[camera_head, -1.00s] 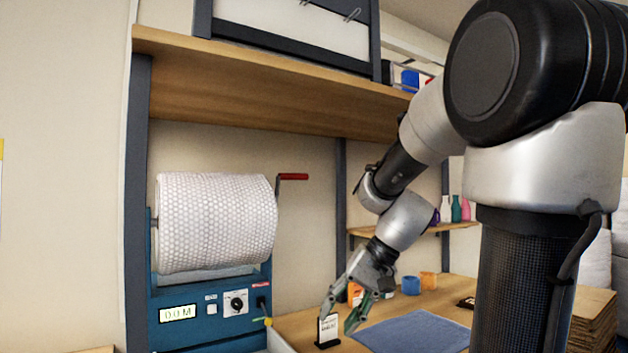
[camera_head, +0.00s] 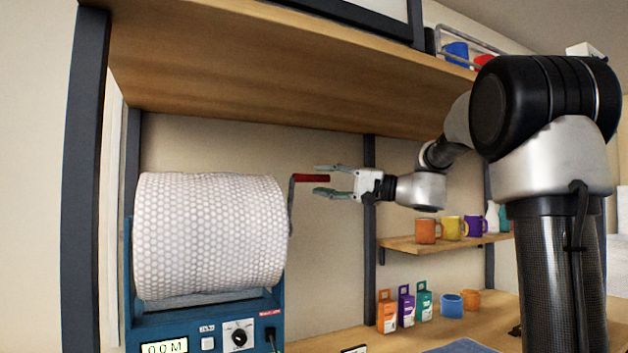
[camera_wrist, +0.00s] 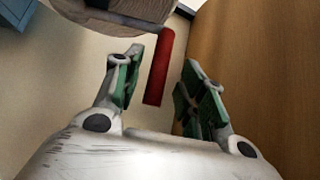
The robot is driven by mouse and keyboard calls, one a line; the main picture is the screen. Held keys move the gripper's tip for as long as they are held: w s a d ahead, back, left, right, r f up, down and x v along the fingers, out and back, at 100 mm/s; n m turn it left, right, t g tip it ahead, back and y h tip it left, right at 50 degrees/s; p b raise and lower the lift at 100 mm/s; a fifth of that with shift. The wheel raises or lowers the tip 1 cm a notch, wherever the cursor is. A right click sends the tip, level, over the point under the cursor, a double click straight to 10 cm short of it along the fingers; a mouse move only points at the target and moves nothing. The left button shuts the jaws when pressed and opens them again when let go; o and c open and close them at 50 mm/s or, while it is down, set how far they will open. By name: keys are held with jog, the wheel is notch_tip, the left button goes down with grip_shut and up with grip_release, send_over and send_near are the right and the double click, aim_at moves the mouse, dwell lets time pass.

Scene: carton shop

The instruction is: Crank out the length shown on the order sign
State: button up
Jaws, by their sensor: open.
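A large roll of white bubble wrap (camera_head: 210,235) sits on a blue dispenser (camera_head: 205,312). The dispenser's display (camera_head: 164,348) reads about 0.0 M. A crank with a red handle (camera_head: 311,178) sticks out at the roll's right side. My gripper (camera_head: 325,180) is open around the end of the red handle, one finger above and one below it in the head view. In the wrist view the red handle (camera_wrist: 158,68) lies between the open green-padded fingers (camera_wrist: 155,88), apart from both. The order sign is barely visible at the bottom edge (camera_head: 354,349); its text is unreadable.
A wooden shelf (camera_head: 270,75) runs above the roll and arm. A small shelf with mugs (camera_head: 428,243) is at the right. Several small boxes (camera_head: 406,306) and two cups (camera_head: 461,302) stand on the bench (camera_head: 400,338). A dark post (camera_head: 369,250) stands behind my gripper.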

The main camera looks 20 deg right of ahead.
aim_at(318, 179)
jog(key=shift+x, duration=1.85)
jog(key=shift+c, duration=0.5)
grip_shut()
